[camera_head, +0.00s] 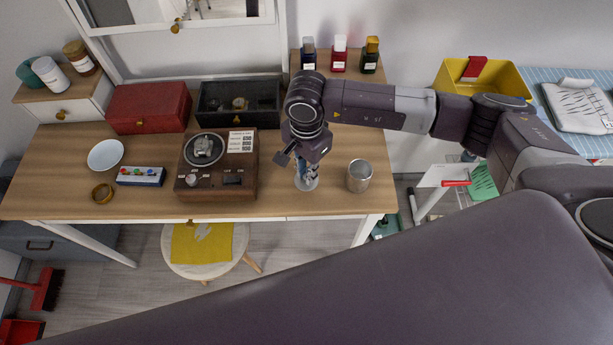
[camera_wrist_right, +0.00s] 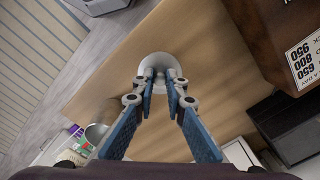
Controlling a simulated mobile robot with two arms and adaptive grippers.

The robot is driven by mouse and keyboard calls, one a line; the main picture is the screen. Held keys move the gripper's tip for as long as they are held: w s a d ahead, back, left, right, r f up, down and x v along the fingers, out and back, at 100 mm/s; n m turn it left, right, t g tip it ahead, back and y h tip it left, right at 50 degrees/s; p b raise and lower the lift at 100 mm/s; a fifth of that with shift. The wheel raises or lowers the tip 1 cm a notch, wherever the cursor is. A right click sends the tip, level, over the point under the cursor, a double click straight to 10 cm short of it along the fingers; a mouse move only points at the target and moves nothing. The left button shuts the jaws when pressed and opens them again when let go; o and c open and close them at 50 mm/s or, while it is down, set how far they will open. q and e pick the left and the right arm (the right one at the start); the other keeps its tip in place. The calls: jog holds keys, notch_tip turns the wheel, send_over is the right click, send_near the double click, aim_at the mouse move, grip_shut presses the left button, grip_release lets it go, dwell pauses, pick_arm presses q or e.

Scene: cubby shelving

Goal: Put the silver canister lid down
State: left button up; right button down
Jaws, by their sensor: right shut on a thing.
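The silver canister lid (camera_head: 309,185) is a small round pale-metal disc over the table's front part, left of the silver canister. My right gripper (camera_head: 307,171) points down and is shut on the lid's top. In the right wrist view the gripper's fingertips (camera_wrist_right: 162,77) meet at the middle of the lid (camera_wrist_right: 158,60). I cannot tell whether the lid touches the table. The silver canister (camera_head: 360,176) stands upright and open-topped to the right; it also shows in the right wrist view (camera_wrist_right: 96,132). My left gripper is not in view.
A brown device with a dial (camera_head: 216,165) stands left of the lid. A red box (camera_head: 148,107) and a black box (camera_head: 238,104) stand behind. Several bottles (camera_head: 339,55) are at the back. The wooden table's (camera_head: 280,205) front edge is close to the lid.

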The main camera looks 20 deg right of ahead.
notch_tip(320, 180, down, 4)
jog(key=shift+r+p, duration=0.1)
jog(key=shift+p, duration=0.2)
jog(key=shift+f+b, duration=0.25)
jog(key=shift+b, duration=0.05)
jog(key=c, duration=2)
grip_release()
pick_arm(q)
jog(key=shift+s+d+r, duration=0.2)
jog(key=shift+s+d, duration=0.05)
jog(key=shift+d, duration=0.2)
pick_arm(e)
jog(key=shift+o, duration=0.2)
jog(key=shift+r, duration=0.1)
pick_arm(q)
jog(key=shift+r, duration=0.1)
pick_arm(e)
jog(key=shift+r, duration=0.1)
